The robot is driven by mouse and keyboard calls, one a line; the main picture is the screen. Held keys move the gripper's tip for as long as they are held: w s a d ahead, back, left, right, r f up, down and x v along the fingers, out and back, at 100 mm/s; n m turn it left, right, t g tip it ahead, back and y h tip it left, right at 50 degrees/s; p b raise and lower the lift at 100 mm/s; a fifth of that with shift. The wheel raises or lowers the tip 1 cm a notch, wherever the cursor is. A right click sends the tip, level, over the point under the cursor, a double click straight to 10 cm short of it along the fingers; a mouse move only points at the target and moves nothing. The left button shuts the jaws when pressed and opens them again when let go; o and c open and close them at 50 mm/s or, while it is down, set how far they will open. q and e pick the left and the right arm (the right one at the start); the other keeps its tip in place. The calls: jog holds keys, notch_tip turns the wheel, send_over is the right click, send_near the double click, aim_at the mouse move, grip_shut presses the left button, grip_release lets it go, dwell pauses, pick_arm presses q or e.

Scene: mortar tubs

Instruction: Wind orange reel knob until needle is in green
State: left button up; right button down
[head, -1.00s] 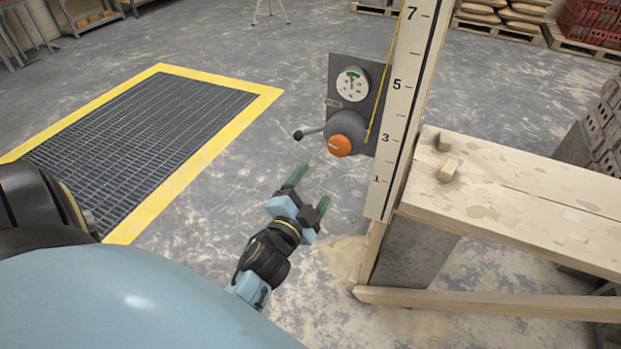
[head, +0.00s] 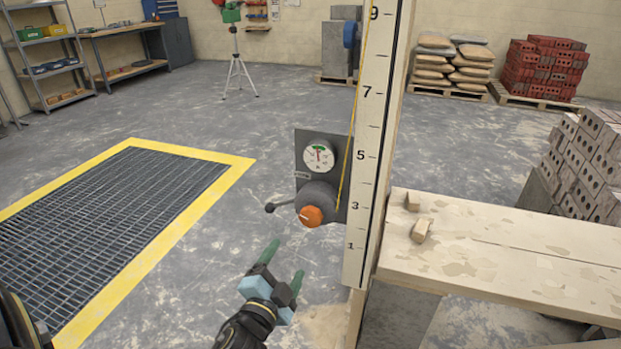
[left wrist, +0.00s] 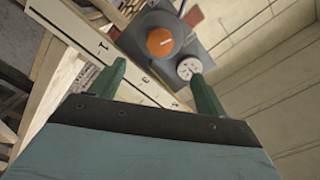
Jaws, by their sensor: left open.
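The orange knob (head: 311,216) sits on the front of a dark round reel housing on a grey plate, beside the measuring post. Above it is a round white gauge (head: 319,157) with a green band at the top. Its needle points roughly upward, but is too small to place exactly against the band. My left gripper (head: 284,262) is open and empty, below and slightly left of the knob, apart from it. In the left wrist view the knob (left wrist: 160,42) shows beyond the green fingers, and the gauge (left wrist: 189,68) is partly behind one fingertip. My right gripper is not seen.
A dark lever with a ball end (head: 270,208) sticks out left of the reel. The numbered post (head: 365,190) stands just right, with a yellow line along it. A plank bench (head: 500,240) extends right. A yellow-edged floor grating (head: 110,215) lies left, with open floor between.

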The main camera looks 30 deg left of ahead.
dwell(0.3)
pick_arm(q)
jog(key=n+b, duration=0.8)
jog(key=n, duration=0.5)
send_near(309, 219)
jog(key=x, duration=0.7)
jog(key=shift+w, duration=0.1)
jog(key=shift+b+x, duration=0.3)
jog(key=shift+x, duration=0.5)
jog(key=shift+w, duration=0.35)
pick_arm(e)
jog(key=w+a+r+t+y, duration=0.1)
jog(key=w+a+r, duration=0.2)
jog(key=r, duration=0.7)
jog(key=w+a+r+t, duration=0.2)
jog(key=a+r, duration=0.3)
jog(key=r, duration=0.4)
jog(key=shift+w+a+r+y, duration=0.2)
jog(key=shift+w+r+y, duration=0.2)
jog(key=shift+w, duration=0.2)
